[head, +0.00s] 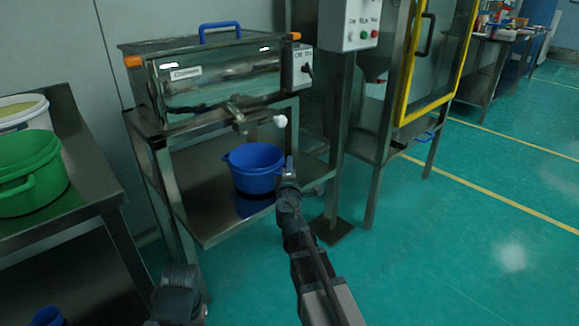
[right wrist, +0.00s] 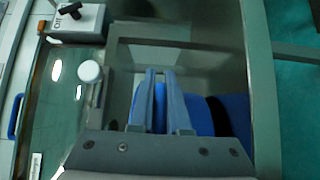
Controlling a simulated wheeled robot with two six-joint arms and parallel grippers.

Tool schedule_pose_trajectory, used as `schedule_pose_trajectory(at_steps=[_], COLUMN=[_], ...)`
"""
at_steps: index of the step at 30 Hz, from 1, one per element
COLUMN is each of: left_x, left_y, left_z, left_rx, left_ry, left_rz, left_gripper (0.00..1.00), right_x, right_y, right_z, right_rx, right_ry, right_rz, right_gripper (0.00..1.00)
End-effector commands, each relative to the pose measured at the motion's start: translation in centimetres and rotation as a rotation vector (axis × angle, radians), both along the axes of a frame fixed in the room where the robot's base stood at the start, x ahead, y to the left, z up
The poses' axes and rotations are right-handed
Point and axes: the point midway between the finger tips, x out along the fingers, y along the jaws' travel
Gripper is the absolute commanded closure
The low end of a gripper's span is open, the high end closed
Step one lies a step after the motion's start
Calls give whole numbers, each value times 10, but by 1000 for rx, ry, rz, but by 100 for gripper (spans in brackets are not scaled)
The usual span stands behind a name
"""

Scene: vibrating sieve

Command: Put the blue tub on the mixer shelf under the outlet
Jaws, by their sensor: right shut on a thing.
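The blue tub (head: 255,168) is upright at the mixer shelf (head: 215,222), below and slightly right of the outlet (head: 240,124). A dark blue reflection shows on the shelf just under it; I cannot tell whether its base touches the shelf. My right gripper (head: 287,172) is shut on the tub's right rim. In the right wrist view the two fingers (right wrist: 160,98) pinch the blue tub wall (right wrist: 198,115), and the gripper body hides part of the tub. Part of my left arm shows at the bottom of the head view, but its fingers do not show.
The steel mixer (head: 215,80) with a white-knobbed valve (head: 280,121) is above the shelf. A post with a control box (head: 350,25) stands to the right. A table at left holds a green tub (head: 30,175) and a white bucket (head: 25,112). The floor at right is clear.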

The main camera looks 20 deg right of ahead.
Motion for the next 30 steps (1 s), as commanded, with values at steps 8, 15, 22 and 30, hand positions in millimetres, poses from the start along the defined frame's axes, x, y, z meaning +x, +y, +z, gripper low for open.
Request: schedule_pose_trajectory(at_steps=[8, 15, 22, 30], left_x=[0, 0, 0, 0], left_y=[0, 0, 0, 0], left_z=[-6, -11, -10, -10], left_rx=[0, 0, 0, 0], left_ry=[0, 0, 0, 0], left_rz=[0, 0, 0, 1], left_gripper=[62, 62, 62, 62], right_x=[0, 0, 0, 0], right_y=[0, 0, 0, 0], right_z=[-6, -11, -10, -10], right_rx=[1, 1, 0, 0], right_ry=[0, 0, 0, 0], right_rz=[0, 0, 0, 0], right_gripper=[100, 100, 50, 50])
